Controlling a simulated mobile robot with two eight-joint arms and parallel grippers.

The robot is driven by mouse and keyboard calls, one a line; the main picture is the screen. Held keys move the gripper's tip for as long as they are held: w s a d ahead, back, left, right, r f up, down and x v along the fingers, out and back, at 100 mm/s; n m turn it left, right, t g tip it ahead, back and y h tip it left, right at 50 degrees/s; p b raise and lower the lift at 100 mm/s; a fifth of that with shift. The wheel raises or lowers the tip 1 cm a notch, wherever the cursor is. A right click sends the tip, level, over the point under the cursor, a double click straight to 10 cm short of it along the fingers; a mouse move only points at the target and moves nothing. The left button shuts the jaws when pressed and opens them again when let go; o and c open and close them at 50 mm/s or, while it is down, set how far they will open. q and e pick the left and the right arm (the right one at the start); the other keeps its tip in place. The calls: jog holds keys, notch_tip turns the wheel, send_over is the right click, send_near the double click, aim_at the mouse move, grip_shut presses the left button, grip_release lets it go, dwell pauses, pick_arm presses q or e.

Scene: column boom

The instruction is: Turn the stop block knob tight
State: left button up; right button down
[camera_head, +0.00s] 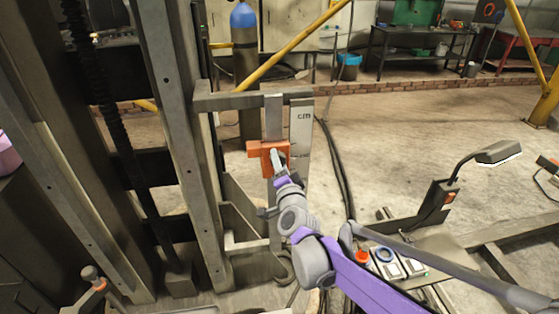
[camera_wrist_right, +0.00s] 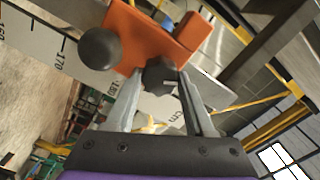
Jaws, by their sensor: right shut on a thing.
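The orange stop block (camera_head: 268,158) sits on a vertical grey bar (camera_head: 273,110) beside the column. In the right wrist view the orange block (camera_wrist_right: 150,35) fills the top middle. A dark faceted knob (camera_wrist_right: 160,73) with a light mark on its face sits at its lower edge. A second, round dark knob (camera_wrist_right: 99,49) sticks out to its left. My right gripper (camera_head: 277,164) is at the front of the block; in the wrist view its fingers (camera_wrist_right: 160,82) are shut on the faceted knob, one on each side. My left gripper is not in view.
A white scale plate marked cm (camera_head: 300,125) hangs close right of the bar. A grey crossbeam (camera_head: 250,100) runs just above the block. A button box (camera_head: 385,262) and a lamp (camera_head: 495,153) stand to the right. Cables (camera_head: 335,160) lie on the open floor behind.

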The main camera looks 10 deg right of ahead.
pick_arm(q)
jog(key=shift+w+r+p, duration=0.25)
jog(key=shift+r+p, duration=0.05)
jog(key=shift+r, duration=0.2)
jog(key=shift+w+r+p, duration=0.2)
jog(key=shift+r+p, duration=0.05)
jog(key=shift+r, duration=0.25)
pick_arm(e)
jog(key=shift+m, duration=2.2)
jog(key=shift+c, duration=1.3)
grip_release()
